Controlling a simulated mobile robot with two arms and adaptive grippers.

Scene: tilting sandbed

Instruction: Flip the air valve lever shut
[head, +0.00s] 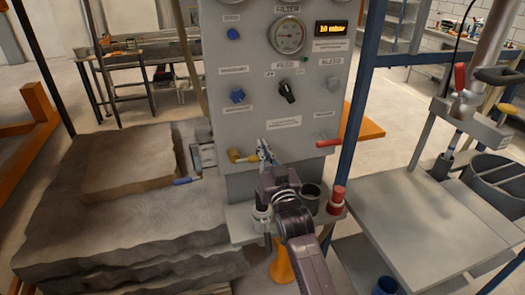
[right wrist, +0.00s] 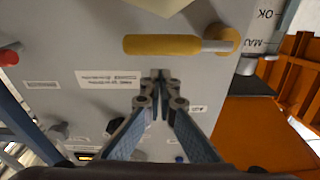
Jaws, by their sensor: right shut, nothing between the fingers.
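A yellow-handled lever (head: 243,157) sits low on the left of the grey control panel (head: 238,120), lying roughly horizontal. A red-handled lever (head: 328,143) is at the panel's lower right, also roughly horizontal. I cannot read which one is marked as the air valve. My right gripper (head: 265,147) is in front of the panel's lower edge, just right of the yellow lever, shut and empty. In the right wrist view the yellow lever (right wrist: 165,44) lies just beyond the shut fingertips (right wrist: 160,77), seemingly apart from them. My left gripper is out of view.
The panel carries a gauge (head: 289,35), a digital display (head: 331,29) and several knobs. A ledge below holds a dark cup (head: 310,198) and a red-capped item (head: 337,198). The layered sandbed (head: 110,210) is at left, and a grey table (head: 420,215) at right.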

